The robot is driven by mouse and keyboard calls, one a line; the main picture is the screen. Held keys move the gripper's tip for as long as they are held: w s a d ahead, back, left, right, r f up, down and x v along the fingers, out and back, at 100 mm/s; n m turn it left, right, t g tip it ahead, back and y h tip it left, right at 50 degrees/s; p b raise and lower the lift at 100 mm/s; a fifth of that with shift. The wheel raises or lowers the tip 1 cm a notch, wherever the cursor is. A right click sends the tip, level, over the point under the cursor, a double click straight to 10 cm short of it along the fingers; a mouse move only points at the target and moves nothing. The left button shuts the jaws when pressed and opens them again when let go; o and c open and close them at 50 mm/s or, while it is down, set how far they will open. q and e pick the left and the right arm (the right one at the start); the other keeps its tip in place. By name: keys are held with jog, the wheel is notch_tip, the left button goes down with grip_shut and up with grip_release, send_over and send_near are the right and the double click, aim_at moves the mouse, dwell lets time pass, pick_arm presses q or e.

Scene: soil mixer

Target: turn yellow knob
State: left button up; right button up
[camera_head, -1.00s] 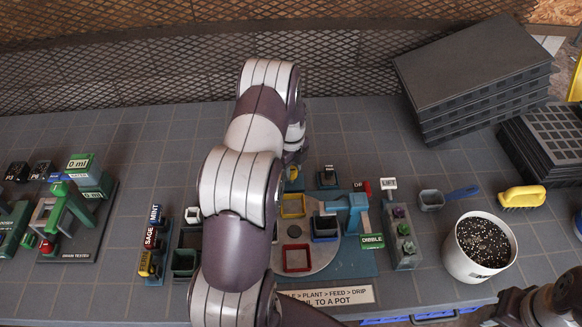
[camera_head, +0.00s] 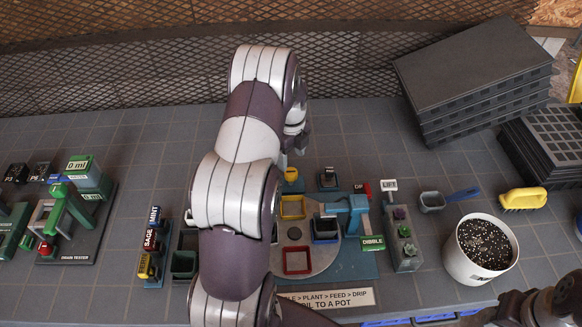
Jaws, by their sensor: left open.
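The yellow knob (camera_head: 291,174) stands at the back edge of the round mixer plate (camera_head: 326,263), behind a yellow-rimmed square pot (camera_head: 292,207). My left arm reaches over the bench from the bottom. My left gripper (camera_head: 299,144) is just behind the knob in the picture, pointing down and partly hidden by its own wrist. It is open, and I see nothing held. A small gap seems to show between the gripper and the knob, but contact is hard to judge.
A blue dispenser arm (camera_head: 350,210) and a blue-rimmed pot (camera_head: 325,229) stand right of the knob. A dark block (camera_head: 328,179) is close beside it. A white bucket of soil (camera_head: 480,248) and stacked trays (camera_head: 470,80) are at right. The bench behind is clear.

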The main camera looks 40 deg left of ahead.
aim_at(291, 171)
pick_arm(q)
notch_tip(291, 171, up, 7)
jog(key=shift+f, duration=0.15)
dwell(0.4)
jog(key=s+d+r+n+t, duration=0.1)
jog(key=s+d+r+n, duration=0.2)
jog(key=s+d+n, duration=1.3)
jog(key=d+n, duration=0.2)
jog(key=d, duration=0.2)
jog(key=shift+d+n, duration=0.25)
jog(key=shift+n, duration=0.15)
